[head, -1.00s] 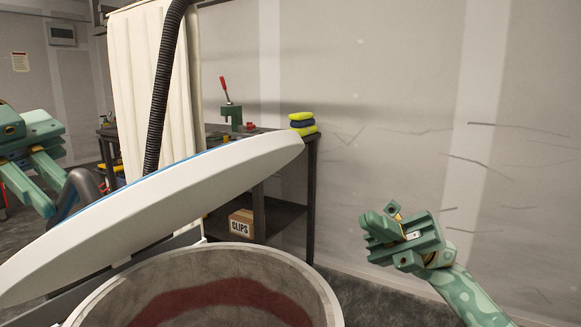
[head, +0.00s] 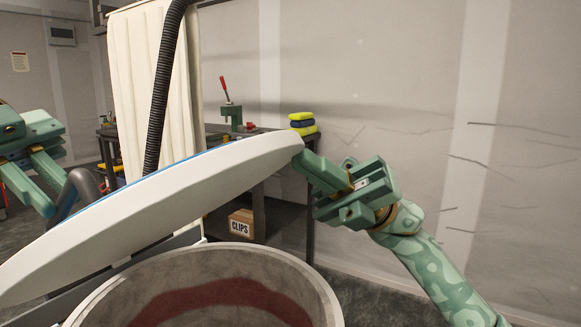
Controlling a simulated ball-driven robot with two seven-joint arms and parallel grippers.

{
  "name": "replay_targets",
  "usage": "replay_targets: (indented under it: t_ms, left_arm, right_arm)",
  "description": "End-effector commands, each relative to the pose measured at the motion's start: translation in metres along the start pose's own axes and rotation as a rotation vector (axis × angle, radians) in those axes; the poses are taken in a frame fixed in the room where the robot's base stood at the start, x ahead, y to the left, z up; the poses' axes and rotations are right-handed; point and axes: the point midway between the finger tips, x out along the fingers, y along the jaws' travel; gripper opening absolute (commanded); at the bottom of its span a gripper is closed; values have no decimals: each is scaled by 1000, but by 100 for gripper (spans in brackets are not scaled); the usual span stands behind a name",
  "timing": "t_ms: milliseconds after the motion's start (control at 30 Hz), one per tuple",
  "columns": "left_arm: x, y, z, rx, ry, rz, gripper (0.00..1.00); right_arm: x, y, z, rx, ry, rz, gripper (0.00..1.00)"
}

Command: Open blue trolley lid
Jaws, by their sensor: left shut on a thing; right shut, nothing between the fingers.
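The trolley lid (head: 175,196) is a large disc with a pale underside and a thin blue edge on top. It stands tilted open above the round grey drum (head: 110,290), whose inside shows a dark red band. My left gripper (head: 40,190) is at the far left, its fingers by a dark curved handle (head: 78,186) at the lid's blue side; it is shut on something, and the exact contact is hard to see. My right gripper (head: 322,190) is shut and empty, its fingertip close to the lid's upper right edge; I cannot tell whether they touch.
A workbench (head: 312,190) behind holds a green press (head: 232,117) and stacked yellow and dark cloths (head: 302,123). A box marked CLIPS (head: 241,223) sits on its lower shelf. A black hose (head: 160,100) hangs before a cream curtain (head: 130,75). The right side by the wall is free.

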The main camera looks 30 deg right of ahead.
Motion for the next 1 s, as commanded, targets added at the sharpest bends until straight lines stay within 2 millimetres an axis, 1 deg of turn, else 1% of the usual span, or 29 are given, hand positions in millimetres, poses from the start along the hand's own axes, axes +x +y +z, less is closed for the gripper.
replay_targets:
  t_ms: [267,467,733,767,800,833,1000]
  left_arm:
    - [0,0,1,-1,0,1,0]
    - [2,0,1,-1,-1,5,0]
    - [4,-1,2,-2,-2,11,0]
    - [4,-1,3,-2,-2,11,17]
    - [4,-1,3,-2,-2,11,28]
    - [3,-1,2,-2,-2,10,36]
    - [2,0,1,-1,-1,5,36]
  right_arm:
    - [0,0,1,1,0,-1,0]
    - [16,3,16,33,2,-37,0]
    - [17,3,19,38,-4,-42,0]
    - [17,3,19,37,-5,-42,0]
    - [17,3,19,37,-5,-43,0]
    - [17,3,19,37,-4,-42,0]
    - [17,3,18,39,-1,-42,0]
